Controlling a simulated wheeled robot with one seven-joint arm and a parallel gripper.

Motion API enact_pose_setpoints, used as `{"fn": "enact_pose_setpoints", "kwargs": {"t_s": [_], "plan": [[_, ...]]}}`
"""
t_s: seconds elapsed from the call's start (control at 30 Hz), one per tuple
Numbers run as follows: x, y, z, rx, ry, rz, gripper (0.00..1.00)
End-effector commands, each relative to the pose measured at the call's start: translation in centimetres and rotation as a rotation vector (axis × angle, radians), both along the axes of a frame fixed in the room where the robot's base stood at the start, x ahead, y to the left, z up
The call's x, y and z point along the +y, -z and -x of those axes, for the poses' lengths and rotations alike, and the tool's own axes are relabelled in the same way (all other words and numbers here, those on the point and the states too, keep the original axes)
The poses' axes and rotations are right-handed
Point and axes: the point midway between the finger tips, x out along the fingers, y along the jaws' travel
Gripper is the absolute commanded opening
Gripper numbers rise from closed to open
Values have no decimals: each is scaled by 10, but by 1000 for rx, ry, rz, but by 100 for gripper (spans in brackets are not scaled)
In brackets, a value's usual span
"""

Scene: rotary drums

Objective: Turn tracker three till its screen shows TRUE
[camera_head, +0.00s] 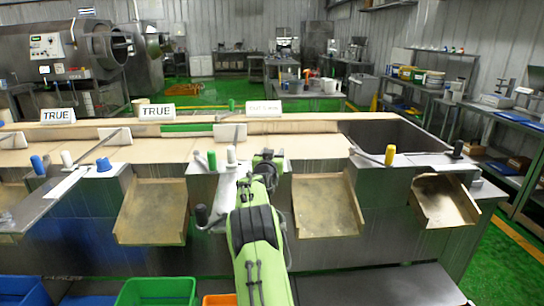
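Three white screens stand along the back of the metal bench. The left screen (57,116) and the middle screen (157,112) read TRUE in dark letters. Which handle belongs to tracker three I cannot tell. My green arm reaches up from the bottom, and my gripper (267,158) is at the bench's front edge, just right of the white knob. Its fingers are too small to tell open from shut.
Metal chutes (325,205) slope from the bench front on both sides of my arm. A green crate (157,292) sits below. Green floor is free at right.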

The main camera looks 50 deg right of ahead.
Motion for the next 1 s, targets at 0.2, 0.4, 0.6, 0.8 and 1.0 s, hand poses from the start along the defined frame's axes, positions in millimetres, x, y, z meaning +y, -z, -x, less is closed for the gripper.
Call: {"fn": "enact_pose_setpoints", "kwargs": {"t_s": [0.2,0.4,0.6,0.8,1.0], "plan": [[0,1,0,1,35,-2,20],[0,1,0,2,38,-2,20],[0,1,0,2,38,-2,56],[0,1,0,2,38,-1,71],[-1,-3,1,1,38,0,71]]}}
